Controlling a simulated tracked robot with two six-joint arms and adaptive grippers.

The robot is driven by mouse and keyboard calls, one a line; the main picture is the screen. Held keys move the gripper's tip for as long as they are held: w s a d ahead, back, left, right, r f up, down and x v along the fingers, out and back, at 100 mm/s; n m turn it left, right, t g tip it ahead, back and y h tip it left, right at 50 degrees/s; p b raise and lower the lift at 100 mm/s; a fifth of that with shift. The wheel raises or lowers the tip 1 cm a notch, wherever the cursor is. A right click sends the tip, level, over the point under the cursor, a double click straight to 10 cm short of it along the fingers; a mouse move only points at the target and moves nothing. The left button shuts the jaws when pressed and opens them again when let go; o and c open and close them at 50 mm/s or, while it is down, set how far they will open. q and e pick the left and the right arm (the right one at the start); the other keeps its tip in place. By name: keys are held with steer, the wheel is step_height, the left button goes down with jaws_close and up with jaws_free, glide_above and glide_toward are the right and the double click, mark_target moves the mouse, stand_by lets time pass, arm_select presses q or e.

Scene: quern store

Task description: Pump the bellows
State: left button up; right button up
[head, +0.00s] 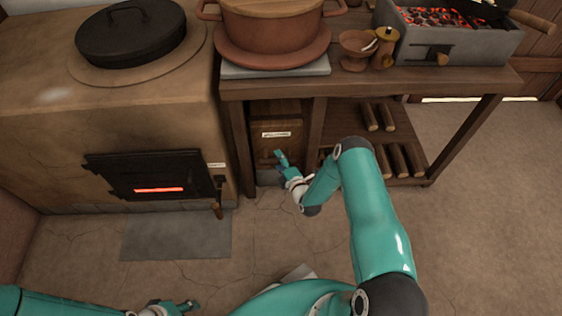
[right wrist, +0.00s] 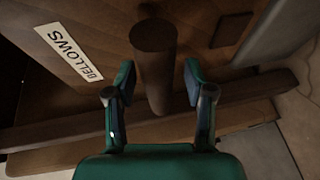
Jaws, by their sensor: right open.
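The bellows (head: 275,114) is a brown wooden box with a white label, set under the left end of the wooden table beside the stove. In the right wrist view its label reads BELLOWS (right wrist: 68,52). A dark round wooden handle (right wrist: 154,60) sticks out from it toward my right wrist camera. My right gripper (head: 281,164) is in front of the box. Its fingers are open, one on each side of the handle, with visible gaps. My left gripper (head: 180,307) is low at the bottom edge of the head view, away from the bellows; its jaws are unclear.
The clay stove (head: 60,140) with a glowing fire door (head: 150,176) stands to the left. The table (head: 450,88) carries a clay pot (head: 275,25) and a charcoal brazier (head: 450,45). Several logs (head: 388,117) lie on the shelf below. The floor in front is mostly clear.

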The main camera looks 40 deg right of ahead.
jaws_close()
steer(key=shift+a, duration=0.15)
